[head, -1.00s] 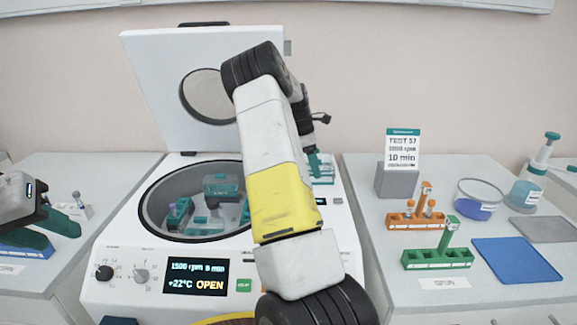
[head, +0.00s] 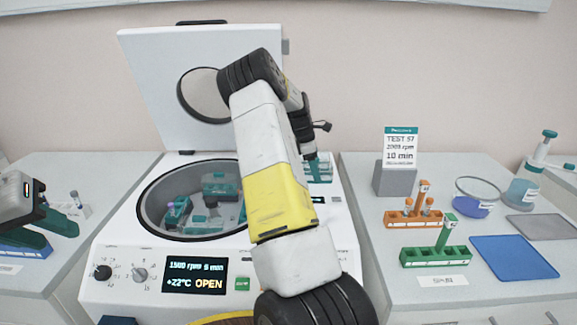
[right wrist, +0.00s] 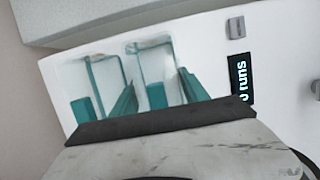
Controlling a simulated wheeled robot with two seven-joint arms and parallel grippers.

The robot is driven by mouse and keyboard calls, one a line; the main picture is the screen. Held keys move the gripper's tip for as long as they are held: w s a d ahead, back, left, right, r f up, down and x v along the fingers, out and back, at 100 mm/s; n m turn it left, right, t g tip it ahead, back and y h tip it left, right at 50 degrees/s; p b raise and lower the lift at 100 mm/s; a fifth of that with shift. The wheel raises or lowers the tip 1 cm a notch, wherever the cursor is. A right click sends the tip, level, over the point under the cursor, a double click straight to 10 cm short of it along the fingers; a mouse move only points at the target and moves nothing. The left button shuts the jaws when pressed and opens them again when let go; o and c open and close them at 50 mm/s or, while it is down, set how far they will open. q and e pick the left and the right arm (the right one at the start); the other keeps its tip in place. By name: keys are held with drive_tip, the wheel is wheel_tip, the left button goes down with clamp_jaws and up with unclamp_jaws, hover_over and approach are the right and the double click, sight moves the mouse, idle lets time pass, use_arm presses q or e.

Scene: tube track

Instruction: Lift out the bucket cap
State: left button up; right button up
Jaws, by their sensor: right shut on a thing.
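My right gripper (head: 312,165) is at the deck right of the centrifuge bowl, mostly hidden behind my arm in the head view. In the right wrist view its teal fingers (right wrist: 157,90) stand either side of a clear, teal-edged piece that looks like a bucket cap (right wrist: 150,65). It is shut on this piece, though the contact is not clear. A second similar clear piece (right wrist: 104,82) sits beside it. The open centrifuge bowl (head: 150,215) holds teal buckets (head: 220,186). My left gripper (head: 52,226) is open at the far left, over a blue rack (head: 25,251).
The centrifuge lid (head: 150,75) stands raised behind the bowl. On the right bench are an orange rack (head: 410,219), a green rack (head: 435,257), a blue mat (head: 513,258), a dish (head: 477,210) and a sign (head: 401,150). My right arm crosses the centrifuge front.

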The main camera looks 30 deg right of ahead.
drive_tip(key=shift+r, duration=0.5)
drive_tip(key=r, duration=0.2)
drive_tip(key=shift+s+a+r, duration=0.2)
drive_tip(key=shift+a+r, duration=0.05)
drive_tip(key=shift+r, duration=0.1)
drive_tip(key=s+a, duration=0.3)
drive_tip(key=s, duration=0.1)
drive_tip(key=s+a+r, duration=0.1)
drive_tip(key=s+a, duration=0.2)
drive_tip(key=s, duration=0.1)
drive_tip(key=s+a, duration=0.3)
drive_tip(key=a, duration=0.1)
drive_tip(key=shift+s+r, duration=0.15)
drive_tip(key=shift+s, duration=0.25)
drive_tip(key=shift+d+r, duration=0.1)
wheel_tip(320, 180, up, 5)
drive_tip(key=shift+f, duration=0.1)
